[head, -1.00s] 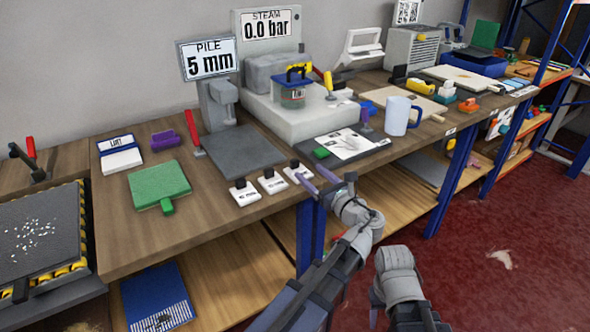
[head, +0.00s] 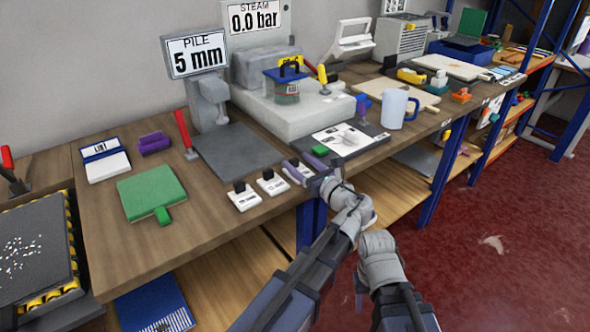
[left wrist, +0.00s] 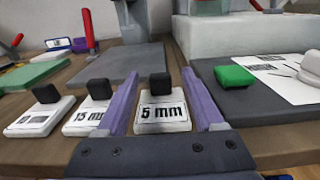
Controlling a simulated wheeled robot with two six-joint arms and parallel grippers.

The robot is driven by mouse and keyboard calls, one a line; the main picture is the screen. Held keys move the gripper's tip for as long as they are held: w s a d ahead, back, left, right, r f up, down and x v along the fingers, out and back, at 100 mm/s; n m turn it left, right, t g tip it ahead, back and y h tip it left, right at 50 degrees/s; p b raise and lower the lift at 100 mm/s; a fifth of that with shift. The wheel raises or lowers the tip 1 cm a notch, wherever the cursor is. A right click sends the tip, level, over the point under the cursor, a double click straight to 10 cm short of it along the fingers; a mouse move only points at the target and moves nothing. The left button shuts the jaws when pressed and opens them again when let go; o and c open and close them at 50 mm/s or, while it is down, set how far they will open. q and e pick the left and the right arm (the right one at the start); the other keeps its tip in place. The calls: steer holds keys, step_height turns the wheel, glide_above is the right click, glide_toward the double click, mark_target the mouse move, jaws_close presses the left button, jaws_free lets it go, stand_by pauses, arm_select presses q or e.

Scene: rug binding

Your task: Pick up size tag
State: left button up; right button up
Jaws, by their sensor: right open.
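Three white size tags with black knobs stand in a row at the table's front edge. The tag marked 5 mm (left wrist: 162,112) is the rightmost; it also shows in the head view (head: 290,177), partly covered. The middle tag (head: 271,184) seems to read 15 mm. The left tag's (head: 243,199) print is hard to read. My left gripper (head: 301,170) is open, its purple fingers on either side of the 5 mm tag with gaps to its knob. My right arm shows at the lower middle of the head view, but its gripper is not visible.
A grey plate (head: 238,150) lies behind the tags. A dark board (head: 372,138) with a paper sheet and a green block (left wrist: 234,76) lies to the right. A green pad (head: 150,192) lies left.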

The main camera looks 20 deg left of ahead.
arm_select(q)
steer(key=shift+a, duration=0.1)
steer(key=c, duration=0.3)
jaws_close()
steer(key=shift+r, duration=0.1)
step_height(320, 180, up, 10)
steer(key=p, duration=1)
